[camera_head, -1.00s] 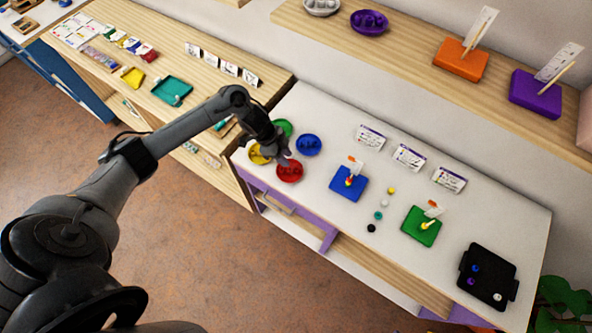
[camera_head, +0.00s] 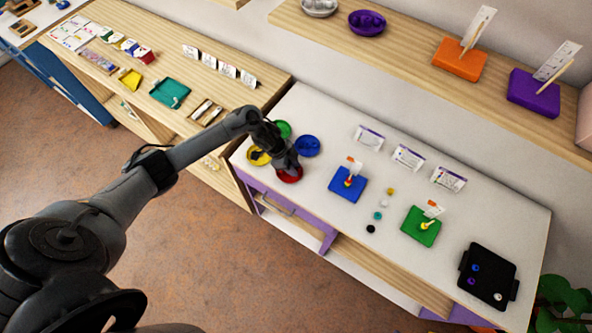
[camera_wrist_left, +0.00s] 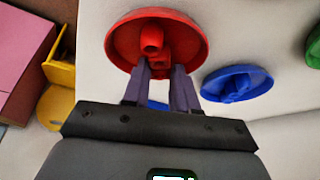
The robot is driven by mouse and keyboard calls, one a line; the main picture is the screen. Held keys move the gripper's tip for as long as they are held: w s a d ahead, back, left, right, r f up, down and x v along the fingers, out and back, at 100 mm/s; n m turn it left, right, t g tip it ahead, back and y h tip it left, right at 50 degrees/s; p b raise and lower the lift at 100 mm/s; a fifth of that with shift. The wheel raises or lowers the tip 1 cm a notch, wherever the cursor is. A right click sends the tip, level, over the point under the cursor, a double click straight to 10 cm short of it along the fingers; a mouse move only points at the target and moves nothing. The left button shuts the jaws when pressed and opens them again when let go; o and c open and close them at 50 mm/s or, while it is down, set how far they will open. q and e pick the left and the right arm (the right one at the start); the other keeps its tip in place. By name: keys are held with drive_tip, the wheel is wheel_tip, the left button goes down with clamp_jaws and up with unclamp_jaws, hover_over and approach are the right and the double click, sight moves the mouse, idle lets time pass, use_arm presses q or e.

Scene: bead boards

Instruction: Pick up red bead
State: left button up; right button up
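Red beads (camera_wrist_left: 152,40) lie in a round red dish (camera_wrist_left: 198,38) in the left wrist view. In the head view, the red dish (camera_head: 292,180) is at the left of the white table and partly hidden by my left gripper (camera_head: 288,166). In the left wrist view, my left gripper (camera_wrist_left: 160,68) has its two dark fingers apart, with their tips over the near side of the dish. Red bead material shows between and just beyond the tips; contact cannot be told. My right gripper is not in view.
A blue dish (camera_head: 307,146), a green dish (camera_head: 282,128) and a yellow dish (camera_head: 258,156) stand close around the red one. To the right are a blue board (camera_head: 346,188), a green board (camera_head: 420,226), loose beads and a black tray (camera_head: 489,277).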

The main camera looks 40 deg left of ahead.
use_arm(q)
drive_tip(key=shift+s+f, duration=0.2)
drive_tip(key=shift+f, duration=0.05)
clamp_jaws()
